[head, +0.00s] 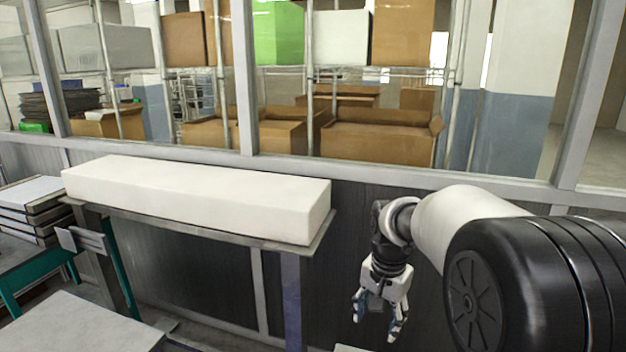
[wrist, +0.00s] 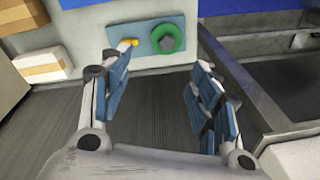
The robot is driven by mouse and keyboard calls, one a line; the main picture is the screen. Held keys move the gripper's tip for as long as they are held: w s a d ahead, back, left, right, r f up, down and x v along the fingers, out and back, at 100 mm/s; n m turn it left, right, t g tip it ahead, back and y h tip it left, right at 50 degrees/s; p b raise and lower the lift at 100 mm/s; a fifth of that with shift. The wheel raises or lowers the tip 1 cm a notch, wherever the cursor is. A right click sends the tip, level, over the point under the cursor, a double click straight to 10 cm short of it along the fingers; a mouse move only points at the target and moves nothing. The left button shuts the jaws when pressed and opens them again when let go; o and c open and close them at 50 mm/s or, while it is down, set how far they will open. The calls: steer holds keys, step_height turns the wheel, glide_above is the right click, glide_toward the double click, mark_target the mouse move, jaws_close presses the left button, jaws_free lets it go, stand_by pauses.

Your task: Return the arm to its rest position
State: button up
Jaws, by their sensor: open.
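My gripper (head: 378,318) hangs from my arm at the right of the head view, fingers pointing down. It is open and empty, clear of the shelf and the dark wall panel. In the wrist view its two blue-padded fingers (wrist: 160,105) stand apart with nothing between them. Beyond the fingertips, a blue board (wrist: 178,22) carries a green ring (wrist: 168,38) and a small yellow piece (wrist: 127,43). No film reel can be made out for certain.
A long white block (head: 200,195) lies on a narrow table left of my gripper. A metal-framed window (head: 248,90) runs behind, with cardboard boxes (head: 375,130) beyond it. Stacked flat cases (head: 30,205) stand at the far left. The wrist view shows a grey frame (wrist: 235,80) at right.

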steer(key=s+r+n+t, duration=0.1)
steer(key=s+r+n, duration=0.1)
steer(key=s+r, duration=0.6)
steer(key=s+n+t, duration=0.2)
steer(key=s+n, duration=0.3)
steer(key=s, duration=1.6)
steer(key=shift+f+n, duration=0.4)
steer(key=shift+f, duration=0.05)
